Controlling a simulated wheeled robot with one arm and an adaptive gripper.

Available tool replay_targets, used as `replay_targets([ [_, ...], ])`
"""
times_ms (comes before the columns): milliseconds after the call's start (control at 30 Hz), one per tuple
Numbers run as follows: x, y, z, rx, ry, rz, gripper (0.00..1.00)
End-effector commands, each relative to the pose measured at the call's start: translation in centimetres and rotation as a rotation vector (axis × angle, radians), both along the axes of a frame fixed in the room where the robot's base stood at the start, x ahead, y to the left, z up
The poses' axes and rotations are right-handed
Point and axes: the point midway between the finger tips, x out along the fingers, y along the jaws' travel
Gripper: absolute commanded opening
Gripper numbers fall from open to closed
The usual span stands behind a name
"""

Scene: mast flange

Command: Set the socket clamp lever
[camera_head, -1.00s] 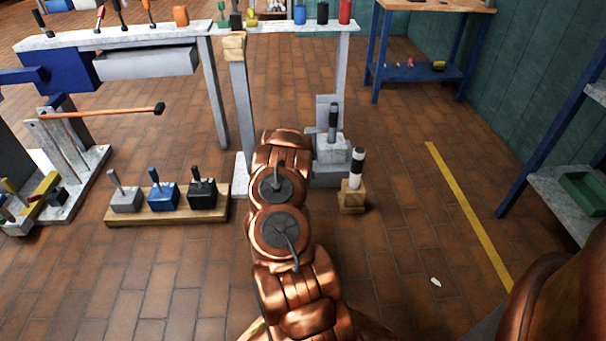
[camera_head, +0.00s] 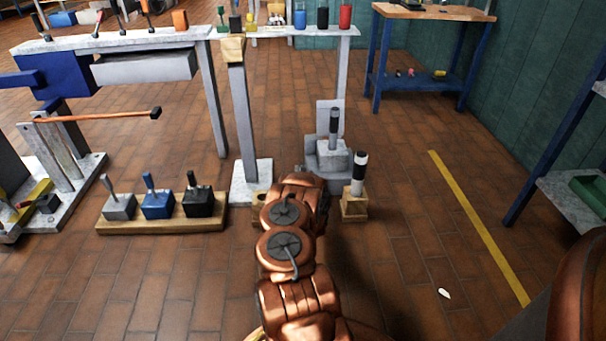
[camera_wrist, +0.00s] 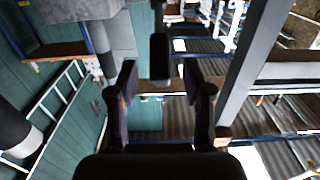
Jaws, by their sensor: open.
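My gripper (camera_wrist: 159,72) is open in the wrist view, with its two dark fingers apart. A dark upright block (camera_wrist: 159,58), which looks like the clamp lever's grip, shows in the gap between the fingertips. I cannot tell whether it is between them or just beyond, and no contact shows. A grey socket block (camera_wrist: 75,8) with a grey post is at the upper left of that view, which looks upside down. In the head view the grey socket block (camera_head: 331,158) stands just beyond my arm. My gripper and the lever are hidden behind my arm there.
A wooden block (camera_head: 354,206) with a black and white cylinder stands right of the socket. A grey upright post (camera_head: 243,115) stands close on its left. A wooden board (camera_head: 165,223) with several lever blocks is further left.

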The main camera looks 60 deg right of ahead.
Motion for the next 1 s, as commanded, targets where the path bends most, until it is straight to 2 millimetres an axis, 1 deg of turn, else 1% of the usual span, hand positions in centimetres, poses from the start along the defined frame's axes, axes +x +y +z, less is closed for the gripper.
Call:
replay_targets([
  [67, 0.6, -0.8, -0.5, 0.002, 0.001, -0.001, 0.5],
  [200, 1.7, -2.2, -0.3, -0.002, 0.0, -0.001, 0.5],
  [300, 2.3, -2.9, -0.3, 0.001, 0.002, 0.0, 0.5],
  [467, 2.7, -3.5, -0.1, 0.001, 0.0, -0.001, 0.5],
  [700, 2.8, -3.5, -0.1, 0.003, 0.001, -0.001, 0.5],
  [767, 2.7, -3.5, -0.1, 0.003, 0.001, -0.001, 0.45],
  [1000, 2.7, -3.5, -0.1, 0.003, 0.001, -0.001, 0.2],
])
